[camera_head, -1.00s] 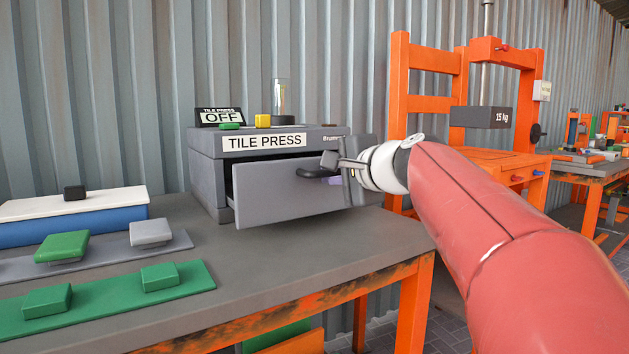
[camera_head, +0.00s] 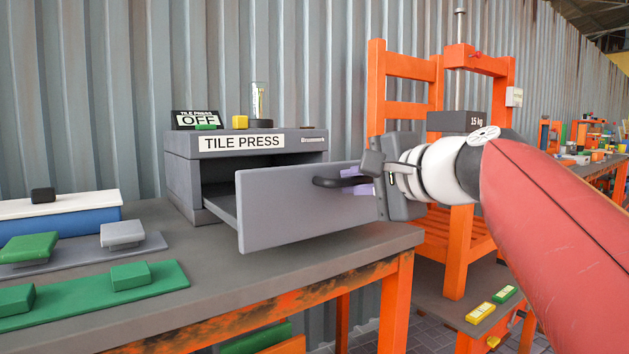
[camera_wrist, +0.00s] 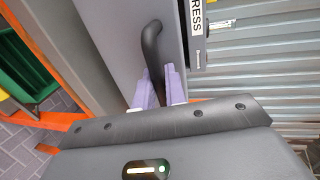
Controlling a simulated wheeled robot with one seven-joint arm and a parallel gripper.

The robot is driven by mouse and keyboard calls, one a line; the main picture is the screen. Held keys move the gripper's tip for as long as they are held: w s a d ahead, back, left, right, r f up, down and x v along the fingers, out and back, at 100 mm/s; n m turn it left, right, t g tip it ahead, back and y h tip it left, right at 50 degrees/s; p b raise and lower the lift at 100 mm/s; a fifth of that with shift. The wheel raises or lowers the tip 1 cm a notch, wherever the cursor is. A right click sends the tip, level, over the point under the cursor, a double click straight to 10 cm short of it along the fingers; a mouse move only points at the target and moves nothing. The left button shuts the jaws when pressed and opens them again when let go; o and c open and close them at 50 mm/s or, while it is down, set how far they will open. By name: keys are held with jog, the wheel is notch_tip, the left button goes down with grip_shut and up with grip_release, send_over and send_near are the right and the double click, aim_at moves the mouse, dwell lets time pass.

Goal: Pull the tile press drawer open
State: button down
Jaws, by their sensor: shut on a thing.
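The grey tile press (camera_head: 188,172) stands on the workbench, with its name label on the front and a small sign reading OFF on top. Its drawer (camera_head: 270,210) is pulled well out, with a dark gap showing behind the front panel. My gripper (camera_head: 362,186) is at the right part of the drawer front, its purple fingers shut on the black curved handle (camera_head: 335,182). In the wrist view the handle (camera_wrist: 152,45) runs down to the two purple fingertips (camera_wrist: 158,84). Their exact contact is partly hidden.
Green and grey tiles lie on strips (camera_head: 175,282) at the bench's left, beside a blue and white box (camera_head: 60,221). An orange frame press (camera_head: 376,90) with a 15 kg weight stands behind my arm. The bench (camera_head: 340,262) is bare before the drawer.

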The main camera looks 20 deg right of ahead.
jog(key=c, duration=1.8)
grip_release()
jog(key=v, duration=0.7)
jog(key=shift+s+d, duration=0.15)
jog(key=shift+s, duration=0.2)
jog(key=s+a+f+n+g+h+p, duration=0.1)
jog(key=s+a+f+n+g+p, duration=0.1)
jog(key=f, duration=0.8)
jog(key=s+a+f+n+g+h+p, duration=0.2)
jog(key=s+a+f+n+g, duration=0.2)
jog(key=f+n, duration=0.3)
jog(key=s+a+f+n+g+h+p, duration=0.1)
jog(key=f+n, duration=0.4)
jog(key=f, duration=0.9)
jog(key=shift+s+a+g+h+p, duration=0.4)
jog(key=shift+s+a+g+p, duration=0.2)
jog(key=shift+s+a+g, duration=0.6)
